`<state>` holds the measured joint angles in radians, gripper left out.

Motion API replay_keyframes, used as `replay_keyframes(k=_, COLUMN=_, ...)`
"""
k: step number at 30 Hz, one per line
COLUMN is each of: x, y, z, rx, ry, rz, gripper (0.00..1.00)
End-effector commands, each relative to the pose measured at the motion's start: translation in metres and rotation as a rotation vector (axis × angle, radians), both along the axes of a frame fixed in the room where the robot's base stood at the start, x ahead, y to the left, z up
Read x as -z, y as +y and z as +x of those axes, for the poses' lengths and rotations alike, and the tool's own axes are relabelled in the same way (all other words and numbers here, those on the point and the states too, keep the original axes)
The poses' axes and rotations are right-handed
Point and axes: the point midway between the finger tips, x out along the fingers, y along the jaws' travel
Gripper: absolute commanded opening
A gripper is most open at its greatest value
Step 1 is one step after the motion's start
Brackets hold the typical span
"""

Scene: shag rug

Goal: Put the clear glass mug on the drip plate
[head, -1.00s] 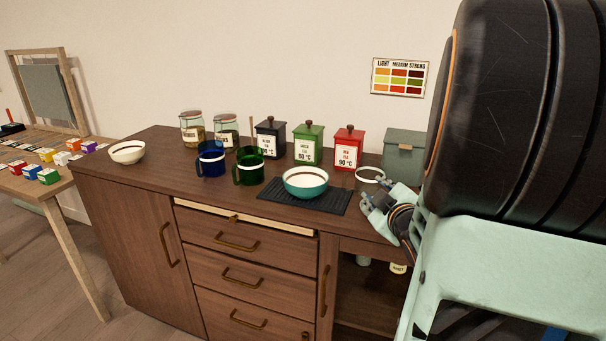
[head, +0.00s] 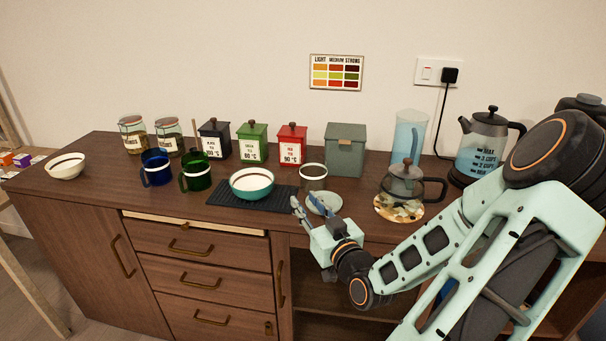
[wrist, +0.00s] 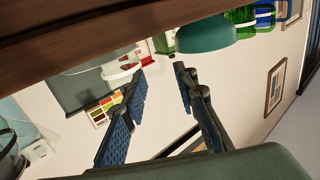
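The clear glass mug (head: 313,177) stands upright on the cabinet top, right of the drip plate, in the head view. The drip plate (head: 284,200) is a black ribbed mat.
A pale saucer (head: 324,203) lies beside my gripper. A glass teapot (head: 404,184), pitcher (head: 408,135) and kettle (head: 482,143) stand to the right. Blue (head: 157,169) and green (head: 196,173) mugs stand left of the plate. Canisters (head: 292,145) line the back.

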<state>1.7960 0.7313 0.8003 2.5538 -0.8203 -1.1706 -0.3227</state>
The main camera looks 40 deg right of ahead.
Motion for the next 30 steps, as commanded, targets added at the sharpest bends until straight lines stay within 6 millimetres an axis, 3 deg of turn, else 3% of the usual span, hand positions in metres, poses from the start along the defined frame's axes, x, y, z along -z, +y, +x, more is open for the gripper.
replay_keyframes(k=10, x=0.001, y=-0.011, z=0.044, rx=-0.002, ry=-0.008, rz=0.01, gripper=0.27)
replay_keyframes(k=17, x=0.0, y=-0.016, z=0.061, rx=0.0, ry=-0.006, rz=0.009, gripper=0.27)
replay_keyframes(k=24, x=-0.001, y=-0.023, z=0.095, rx=-0.001, ry=-0.008, rz=0.009, gripper=0.27)
replay_keyframes(k=30, x=-0.001, y=-0.026, z=0.104, rx=0.001, ry=-0.005, rz=0.009, gripper=0.27)
